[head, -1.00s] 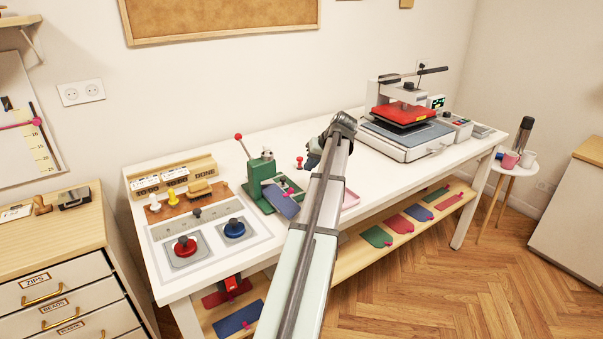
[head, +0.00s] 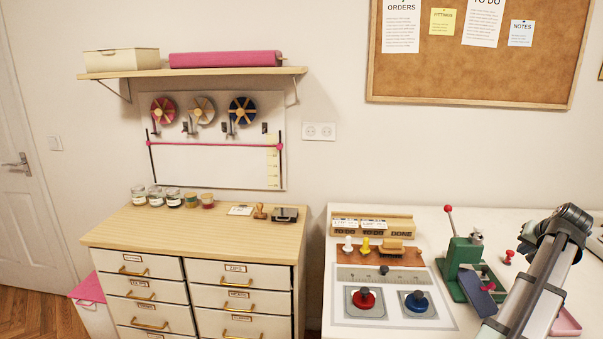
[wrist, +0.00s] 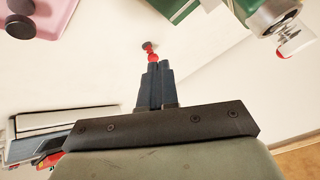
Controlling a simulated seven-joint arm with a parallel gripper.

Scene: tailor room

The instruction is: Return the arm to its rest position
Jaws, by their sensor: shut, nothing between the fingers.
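My arm (head: 545,275) reaches over the right part of the white table in the head view, its end bent near the green hand press (head: 466,262). My gripper (wrist: 154,70) shows in the wrist view with its two dark fingers together and nothing between them. A small red-knobbed item (wrist: 151,52) appears just beyond the fingertips; I cannot tell the gap between them. A red knob (head: 509,256) also stands on the table right of the press in the head view. The fingertips are not clear in the head view.
A drawer cabinet (head: 200,222) stands left, under a shelf (head: 195,72). In the wrist view, a pink tray (wrist: 48,15) lies at upper left.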

